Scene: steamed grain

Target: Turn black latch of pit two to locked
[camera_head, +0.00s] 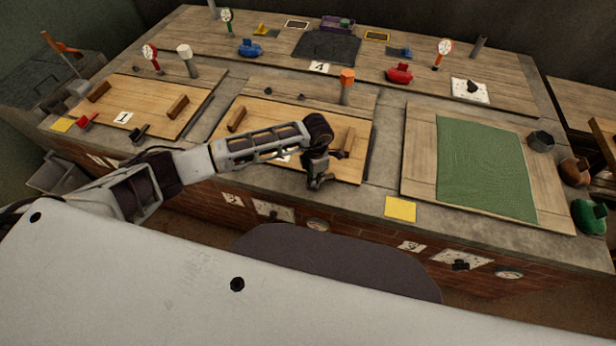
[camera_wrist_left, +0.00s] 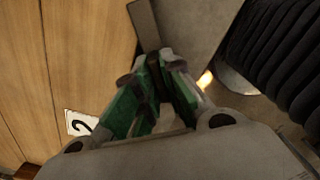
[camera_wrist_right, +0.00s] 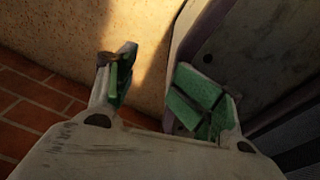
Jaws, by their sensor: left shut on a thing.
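My left gripper (camera_head: 318,182) is at the front edge of the wooden lid of pit two (camera_head: 258,130). In the left wrist view its green-padded fingers (camera_wrist_left: 158,85) are closed around the dark bar of the black latch (camera_wrist_left: 145,25). The bar runs out beyond the fingertips along the edge between wood and grey stone. In the head view the latch is hidden behind the gripper. The number 2 label (camera_wrist_left: 80,123) lies on the lid beside the fingers. My right gripper (camera_wrist_right: 160,90) is open and empty, low near a brick wall; it is out of the head view.
Pit one's lid (camera_head: 150,100) is at left, with a red latch (camera_head: 85,120) and a black latch (camera_head: 138,132) at its front edge. A green cloth (camera_head: 485,165) covers the pit at right. A yellow square (camera_head: 400,209) lies on the stone between.

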